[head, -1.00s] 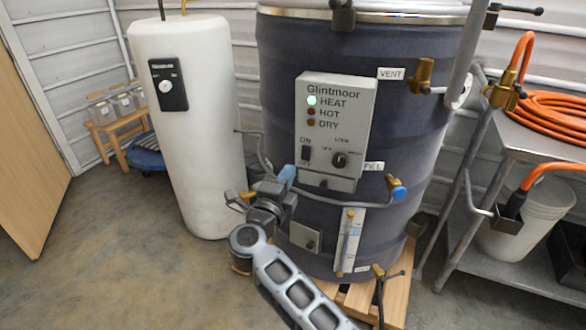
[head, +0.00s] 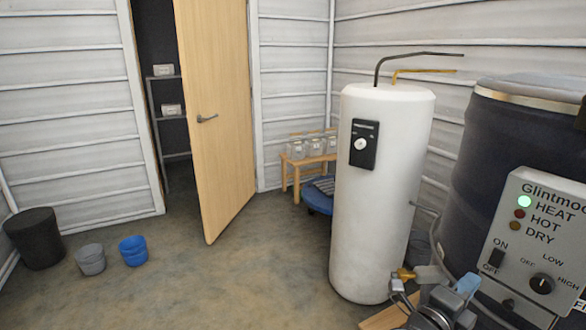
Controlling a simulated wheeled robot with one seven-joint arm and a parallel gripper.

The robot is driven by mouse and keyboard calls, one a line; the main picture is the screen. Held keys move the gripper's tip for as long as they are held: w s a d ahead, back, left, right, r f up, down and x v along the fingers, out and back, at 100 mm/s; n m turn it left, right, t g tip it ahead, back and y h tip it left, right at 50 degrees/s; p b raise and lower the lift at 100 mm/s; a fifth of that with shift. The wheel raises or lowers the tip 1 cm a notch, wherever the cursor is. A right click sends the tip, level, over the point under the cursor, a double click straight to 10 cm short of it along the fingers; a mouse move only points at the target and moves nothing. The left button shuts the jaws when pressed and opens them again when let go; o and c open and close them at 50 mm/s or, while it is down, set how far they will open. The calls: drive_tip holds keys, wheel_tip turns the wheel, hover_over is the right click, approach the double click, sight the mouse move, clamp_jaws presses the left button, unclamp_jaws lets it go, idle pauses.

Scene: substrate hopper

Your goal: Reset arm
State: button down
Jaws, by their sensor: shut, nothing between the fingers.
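My gripper (head: 450,300) shows at the bottom right, in front of the dark drum-shaped hopper (head: 472,190) and low beside its control box. Its jaws look shut with nothing held. A blue piece (head: 467,284) shows at its end; I cannot tell whether it belongs to the gripper or to a valve behind. Most of my arm is below the picture edge. The control box (head: 533,240) has a lit green HEAT light; the HOT and DRY lights look dim.
A white tank (head: 383,210) with a brass fitting (head: 404,274) stands left of the hopper. A wooden door (head: 215,110) stands ajar. A black bin (head: 36,240), a grey bucket (head: 90,260) and a blue bucket (head: 133,250) stand at left. The middle floor is clear.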

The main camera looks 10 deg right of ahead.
drive_tip(key=s+a+n+t+y, duration=0.2)
drive_tip(key=s+a+n+y, duration=0.3)
drive_tip(key=s+n, duration=0.5)
drive_tip(key=s+a+r+n+t+y, duration=0.1)
drive_tip(key=s+a+n+y, duration=0.5)
drive_tip(key=s, duration=1.1)
drive_tip(key=s+a+n+t+y, duration=0.3)
drive_tip(key=s+a+n+y, duration=0.3)
drive_tip(key=s+n, duration=0.7)
drive_tip(key=shift+s+a+r+n, duration=0.2)
drive_tip(key=shift+s+r+n, duration=0.15)
drive_tip(key=shift+n, duration=0.25)
